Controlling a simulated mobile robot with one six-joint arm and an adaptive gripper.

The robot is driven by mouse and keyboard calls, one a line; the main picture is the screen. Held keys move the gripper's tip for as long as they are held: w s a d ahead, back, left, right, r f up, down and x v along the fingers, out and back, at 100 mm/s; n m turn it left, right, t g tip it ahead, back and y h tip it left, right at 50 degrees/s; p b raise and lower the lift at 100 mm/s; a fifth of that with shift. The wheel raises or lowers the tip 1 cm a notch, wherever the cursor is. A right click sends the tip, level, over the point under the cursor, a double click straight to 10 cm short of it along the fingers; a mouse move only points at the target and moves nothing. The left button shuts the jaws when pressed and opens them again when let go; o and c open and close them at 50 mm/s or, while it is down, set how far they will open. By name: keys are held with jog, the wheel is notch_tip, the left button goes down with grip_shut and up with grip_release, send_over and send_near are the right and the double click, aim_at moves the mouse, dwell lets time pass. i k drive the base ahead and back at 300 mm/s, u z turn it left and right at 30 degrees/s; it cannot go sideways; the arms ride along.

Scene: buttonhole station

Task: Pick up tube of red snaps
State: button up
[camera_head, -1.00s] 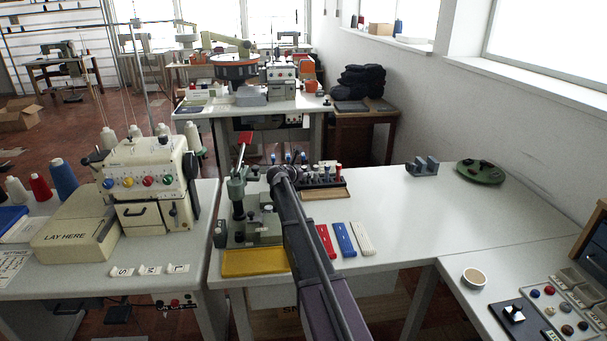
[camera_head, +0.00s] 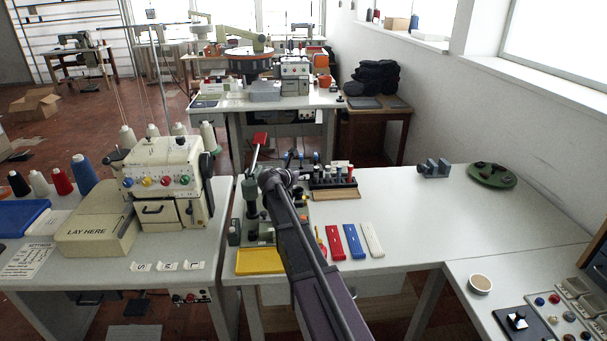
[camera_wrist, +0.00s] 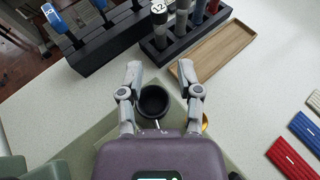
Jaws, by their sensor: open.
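A flat red bar (camera_head: 346,241) lies on the white bench beside a blue and a white one. Its red end shows at the lower right of the wrist view (camera_wrist: 292,158). A black rack (camera_head: 325,184) behind it holds several upright tubes, one with a red top (camera_head: 350,171). In the wrist view a red tube (camera_wrist: 213,6) stands at the rack's far end. I cannot tell which red piece is the tube of red snaps.
A wooden tray (camera_wrist: 205,56) lies in front of the rack. A green press (camera_head: 252,205) with a red-tipped lever and a yellow tray (camera_head: 262,261) stand at left. The bench's right middle is clear.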

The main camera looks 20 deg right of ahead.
aim_at(350, 168)
jog(key=z, duration=0.8)
